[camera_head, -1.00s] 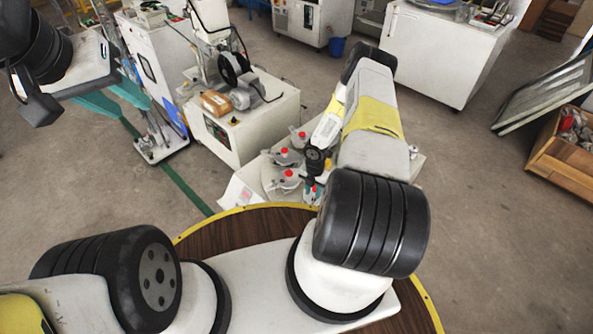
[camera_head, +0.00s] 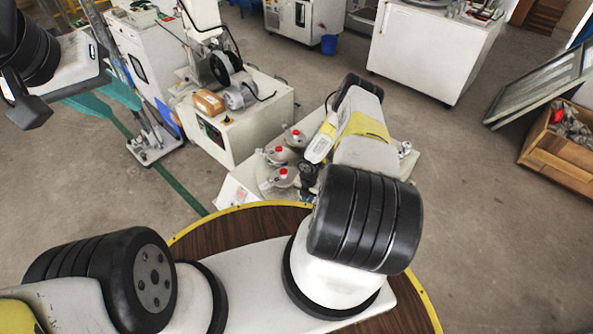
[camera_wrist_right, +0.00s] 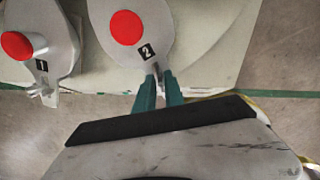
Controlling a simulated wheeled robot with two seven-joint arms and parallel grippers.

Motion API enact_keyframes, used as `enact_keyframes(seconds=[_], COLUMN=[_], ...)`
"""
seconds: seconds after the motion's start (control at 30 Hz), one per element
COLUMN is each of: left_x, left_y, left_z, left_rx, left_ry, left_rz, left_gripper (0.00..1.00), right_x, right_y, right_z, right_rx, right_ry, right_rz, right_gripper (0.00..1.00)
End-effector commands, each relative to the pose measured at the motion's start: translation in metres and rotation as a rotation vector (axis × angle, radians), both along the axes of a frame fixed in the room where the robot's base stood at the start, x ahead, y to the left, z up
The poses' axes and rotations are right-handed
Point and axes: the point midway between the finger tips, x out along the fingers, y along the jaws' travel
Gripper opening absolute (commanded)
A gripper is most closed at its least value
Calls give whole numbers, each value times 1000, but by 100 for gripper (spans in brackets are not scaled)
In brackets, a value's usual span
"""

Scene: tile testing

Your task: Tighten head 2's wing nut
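Head 2 is a grey plate with a red knob (camera_wrist_right: 126,28) and a black "2" label (camera_wrist_right: 146,52), in the right wrist view. Its wing nut (camera_wrist_right: 158,71) shows small and grey at the plate's lower edge, partly hidden by my right gripper (camera_wrist_right: 158,78). The two teal fingertips are close together, one on each side of the nut; I cannot tell whether they press on it. In the head view my right arm mostly hides that gripper.
Head 1 (camera_wrist_right: 18,45) with its own wing nut (camera_wrist_right: 42,91) is just left of head 2. Several red-knobbed heads stand on the pale machine top (camera_head: 238,187). A white machine with a motor (camera_head: 240,95) stands behind. A wooden crate (camera_head: 560,160) is at the right; open floor lies between.

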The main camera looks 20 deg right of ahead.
Motion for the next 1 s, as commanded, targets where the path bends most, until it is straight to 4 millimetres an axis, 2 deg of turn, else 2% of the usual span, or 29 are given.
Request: enact_keyframes(seconds=[0.57,1.0], left_x=[0,0], left_y=[0,0], left_z=[0,0], left_rx=[0,0], left_ry=[0,0], left_rz=[0,0], left_gripper=[36,36], right_x=[0,0], right_y=[0,1], right_z=[0,0], right_rx=[-1,0], right_ry=[1,1], right_rz=[-59,-402], right_gripper=[0,0])
